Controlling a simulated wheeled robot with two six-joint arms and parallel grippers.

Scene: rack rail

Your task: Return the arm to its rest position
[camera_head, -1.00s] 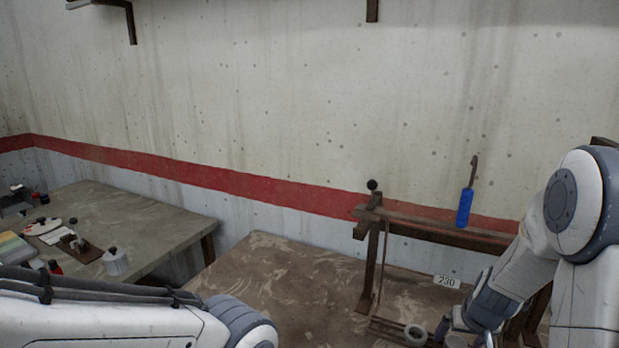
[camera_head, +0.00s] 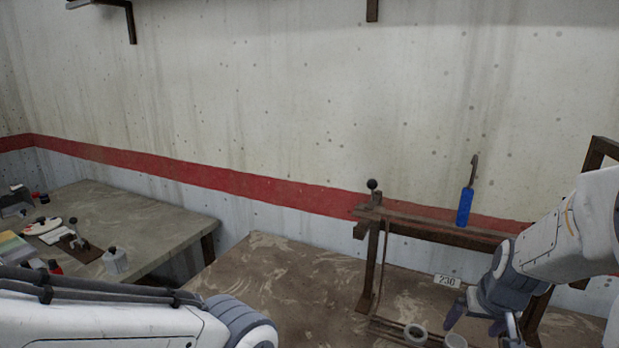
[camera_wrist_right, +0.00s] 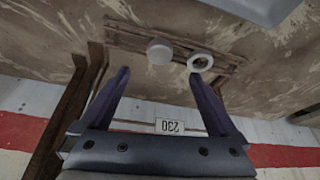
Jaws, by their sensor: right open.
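My right gripper (camera_head: 483,328) is at the lower right in the head view, over the brown table by the rack. In the right wrist view my right gripper (camera_wrist_right: 160,75) has its two fingers spread wide, with nothing held between them. My left arm (camera_head: 110,318) crosses the lower left of the head view; its gripper is out of the picture. A pale ring (camera_head: 415,334) lies on a low rail frame on the table and shows also in the wrist view (camera_wrist_right: 201,61). A white round piece (camera_wrist_right: 160,51) sits beside it.
The brown rack (camera_head: 440,233) stands on the brown table (camera_head: 285,290), with a blue-handled tool (camera_head: 465,207) upright at its top rail. A "230" label (camera_head: 447,281) is close to my right gripper. A grey table (camera_head: 140,225) with small items is at left.

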